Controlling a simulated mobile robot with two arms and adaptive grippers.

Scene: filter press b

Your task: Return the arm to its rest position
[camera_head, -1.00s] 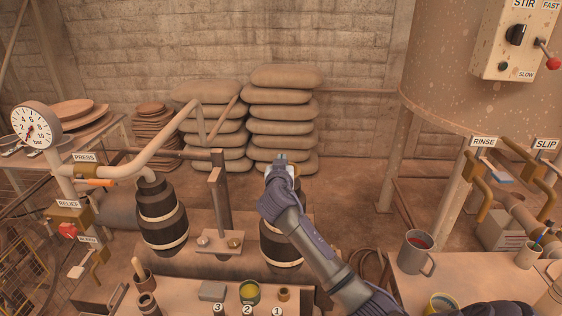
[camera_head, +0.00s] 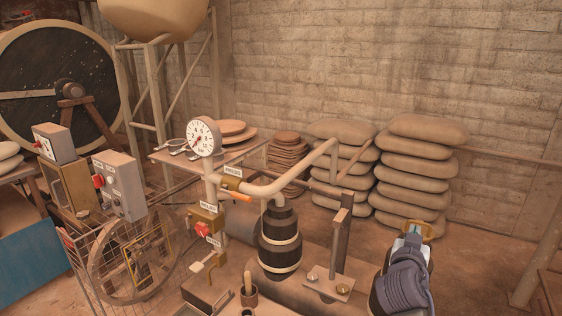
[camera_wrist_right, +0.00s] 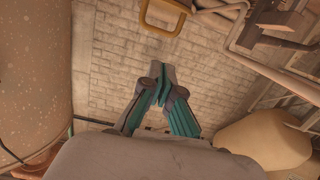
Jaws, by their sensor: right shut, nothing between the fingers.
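My right gripper (camera_head: 414,234) is at the lower right of the head view, with my purple-grey forearm rising from the bottom edge. In the right wrist view its two teal-padded fingers (camera_wrist_right: 163,82) are closed together with nothing between them. A brass-coloured loop (camera_wrist_right: 148,22) shows beyond the fingertips there, apart from them. The loop also shows right by the fingertips in the head view (camera_head: 430,229). My left gripper is not in view.
Stacked sacks (camera_head: 421,165) stand by the brick wall. Left of my arm are a black banded pump body (camera_head: 280,245), a pale pipe (camera_head: 290,184), a gauge (camera_head: 203,137) and a red relief knob (camera_head: 203,230). A wire guard (camera_head: 110,262) encloses a wheel at lower left.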

